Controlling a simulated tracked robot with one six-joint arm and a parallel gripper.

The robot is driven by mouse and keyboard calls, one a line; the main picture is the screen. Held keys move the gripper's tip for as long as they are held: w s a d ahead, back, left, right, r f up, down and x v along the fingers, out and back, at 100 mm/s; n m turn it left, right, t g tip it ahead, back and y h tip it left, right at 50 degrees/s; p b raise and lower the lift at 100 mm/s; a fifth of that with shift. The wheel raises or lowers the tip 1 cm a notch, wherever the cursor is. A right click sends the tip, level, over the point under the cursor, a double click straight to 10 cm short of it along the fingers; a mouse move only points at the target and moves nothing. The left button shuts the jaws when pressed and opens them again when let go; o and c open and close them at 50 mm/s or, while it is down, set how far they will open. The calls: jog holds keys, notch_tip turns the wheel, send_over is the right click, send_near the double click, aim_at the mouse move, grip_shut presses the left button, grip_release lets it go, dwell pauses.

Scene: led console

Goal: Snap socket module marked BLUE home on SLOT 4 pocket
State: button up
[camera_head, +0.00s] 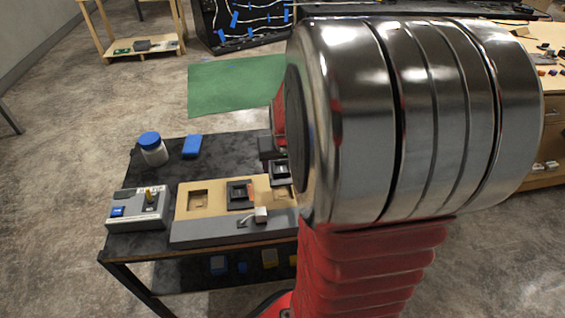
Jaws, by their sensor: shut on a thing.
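A tan board (218,211) with pockets lies on the dark table. Its left pocket (198,200) is empty. A dark socket module (239,194) sits in the pocket to the right of that. A second dark socket module (280,172) shows at the board's back right, above another pocket (284,196) that looks empty. My gripper (272,148) shows only in part beside my large wrist; it is shut, apparently on this second module. Its fingertips are mostly hidden. No BLUE or SLOT 4 marking can be read, and my arm hides the board's right end.
A grey panel with a white-tipped lever (261,215) runs along the board's front. A grey control box (137,208) with a blue button stands at left. A blue-lidded jar (153,149) and a blue block (192,146) stand behind.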

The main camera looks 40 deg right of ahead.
aim_at(283, 177)
jog(key=shift+f, duration=3.05)
jog(key=shift+s, duration=0.15)
jog(key=shift+f, duration=1.15)
dwell(1.3)
jog(key=o, duration=1.2)
jog(key=shift+c, duration=0.2)
jog(key=shift+r, duration=0.1)
jog(key=shift+s+a+r, duration=0.15)
jog(key=shift+a+r, duration=0.05)
jog(key=shift+r, duration=0.5)
jog(key=v, duration=1.2)
